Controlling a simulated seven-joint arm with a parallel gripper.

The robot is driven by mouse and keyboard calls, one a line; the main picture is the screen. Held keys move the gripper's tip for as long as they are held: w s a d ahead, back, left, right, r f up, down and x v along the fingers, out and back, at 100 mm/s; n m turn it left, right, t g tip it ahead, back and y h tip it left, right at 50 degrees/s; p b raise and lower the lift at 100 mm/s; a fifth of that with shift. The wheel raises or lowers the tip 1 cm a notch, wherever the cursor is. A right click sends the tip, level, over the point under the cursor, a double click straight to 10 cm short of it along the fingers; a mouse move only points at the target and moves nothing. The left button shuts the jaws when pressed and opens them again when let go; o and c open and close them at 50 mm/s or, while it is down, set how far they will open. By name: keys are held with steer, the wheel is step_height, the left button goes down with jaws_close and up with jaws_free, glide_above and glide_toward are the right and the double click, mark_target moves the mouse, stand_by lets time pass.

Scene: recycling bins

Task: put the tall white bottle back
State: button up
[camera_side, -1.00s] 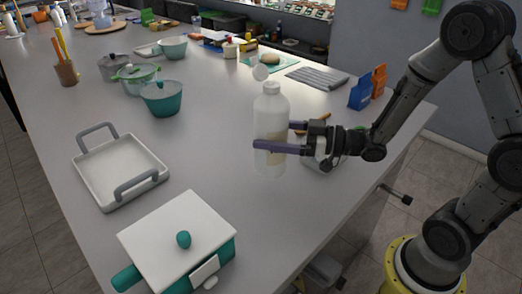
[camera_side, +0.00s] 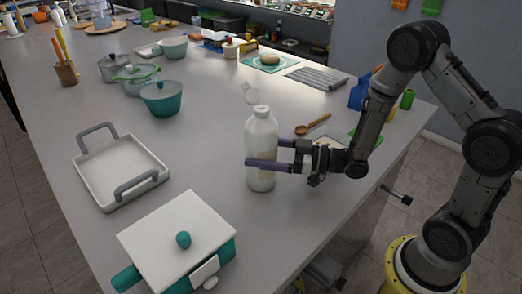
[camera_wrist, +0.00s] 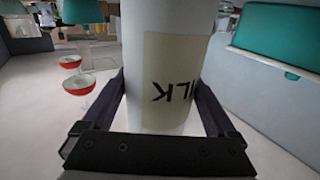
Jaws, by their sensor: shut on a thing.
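The tall white bottle (camera_side: 262,136) is upright near the middle of the counter in the side view. My gripper (camera_side: 266,164) is shut on its lower half, with one finger on each side. In the wrist view the bottle (camera_wrist: 172,60) fills the middle, between the two fingers (camera_wrist: 165,105), and its label shows the letters "ILK" upside down. In the side view the bottle's base is at or just above the counter; I cannot tell whether it touches.
A white tray with grey handles (camera_side: 120,172) and a white-lidded teal pot (camera_side: 178,240) stand to the left. A teal bowl (camera_side: 161,98) is farther back. A wooden spoon (camera_side: 312,125) lies behind my gripper. The counter (camera_side: 205,150) left of the bottle is clear.

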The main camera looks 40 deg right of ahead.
steer(key=o, duration=1.4)
steer(key=shift+o, duration=0.2)
